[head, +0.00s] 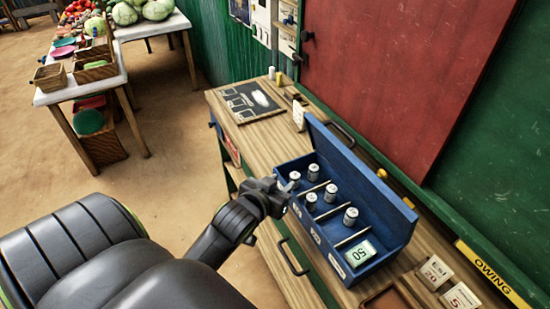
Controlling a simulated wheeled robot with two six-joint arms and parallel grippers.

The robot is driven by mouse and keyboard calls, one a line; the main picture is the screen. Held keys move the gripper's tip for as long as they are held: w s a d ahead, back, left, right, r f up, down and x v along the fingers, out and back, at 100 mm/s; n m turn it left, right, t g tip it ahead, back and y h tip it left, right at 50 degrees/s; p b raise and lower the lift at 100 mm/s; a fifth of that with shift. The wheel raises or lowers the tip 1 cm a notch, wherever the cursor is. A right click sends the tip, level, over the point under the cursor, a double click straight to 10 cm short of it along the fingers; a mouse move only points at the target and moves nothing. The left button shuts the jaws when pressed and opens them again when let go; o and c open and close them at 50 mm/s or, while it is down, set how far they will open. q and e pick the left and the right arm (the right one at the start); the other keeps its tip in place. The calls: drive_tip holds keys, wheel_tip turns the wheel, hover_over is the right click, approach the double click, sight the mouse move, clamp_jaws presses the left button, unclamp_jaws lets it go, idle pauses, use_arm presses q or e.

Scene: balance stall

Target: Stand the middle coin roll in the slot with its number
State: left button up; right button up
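A blue box (408,222) with its lid tilted open stands on the wooden counter, split by thin dividers into slots. Pale coin rolls stand in it. The far slot has one roll (313,171) and another (294,176) just beyond my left gripper's tips. The second slot has two rolls, one at the front (311,202) and one behind (331,193). The third has one roll (350,216). White labels on the front wall are too small to read. My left gripper (286,189) is at the box's front left corner; its finger gap is unclear. My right gripper is out of view.
A green bundle marked 50 (360,253) lies in the nearest slot. A dark board (250,101) and a small white card (299,113) are farther along the counter. Number cards (436,272) stand at the lower right. A produce table (135,72) is at upper left.

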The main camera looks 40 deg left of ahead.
use_arm(q)
drive_tip(key=shift+v, duration=1.35)
